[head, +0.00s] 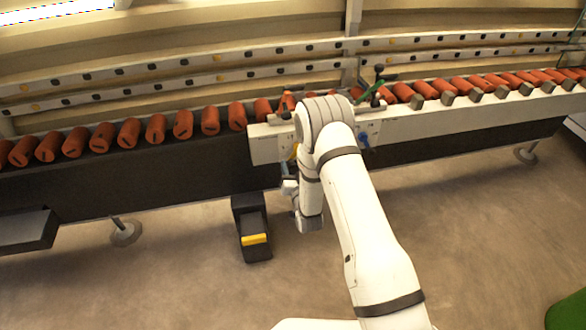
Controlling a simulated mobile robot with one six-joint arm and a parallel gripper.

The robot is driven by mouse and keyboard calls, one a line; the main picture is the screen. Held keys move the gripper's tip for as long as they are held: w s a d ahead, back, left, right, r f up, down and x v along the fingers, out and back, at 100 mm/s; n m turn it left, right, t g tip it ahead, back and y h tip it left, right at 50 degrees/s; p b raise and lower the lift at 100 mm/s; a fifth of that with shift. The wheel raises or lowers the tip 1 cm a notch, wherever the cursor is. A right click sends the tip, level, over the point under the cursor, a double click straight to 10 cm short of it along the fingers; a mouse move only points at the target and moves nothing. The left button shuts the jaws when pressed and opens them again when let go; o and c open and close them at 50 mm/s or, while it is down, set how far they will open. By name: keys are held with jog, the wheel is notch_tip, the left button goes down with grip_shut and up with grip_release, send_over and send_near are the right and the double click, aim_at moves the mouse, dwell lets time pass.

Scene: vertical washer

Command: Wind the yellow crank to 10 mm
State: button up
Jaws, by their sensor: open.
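A small yellow part (294,152) shows at the front of the machine's pale housing, just left of my arm. It may be the yellow crank, but most of it is hidden and no scale reading can be made out. My gripper (289,187) is partly in view below that yellow part, close to the machine's front, and is largely covered by my own wrist. It is open. Whether it touches the crank cannot be seen.
The long machine bed (130,180) carries a row of orange-red rollers (183,124). A black floor box with a yellow bar (254,239) stands below my gripper. A blue knob (364,140) and green lever (370,90) are right of my arm.

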jog(key=shift+c, duration=0.6)
grip_shut()
jog(key=shift+d+f, duration=0.1)
jog(key=shift+w+d+n+b, duration=0.25)
jog(key=shift+d+n+b, duration=0.55)
jog(key=shift+n+b, duration=0.9)
jog(key=shift+w+d+n+b, duration=0.25)
jog(key=shift+d+n+b, duration=0.75)
jog(key=shift+n, duration=1.25)
jog(key=shift+w+d+n+b, duration=0.25)
jog(key=shift+d+n+b, duration=0.35)
jog(key=shift+n+b, duration=1.2)
jog(key=shift+d+n, duration=0.1)
jog(key=shift+n, duration=0.15)
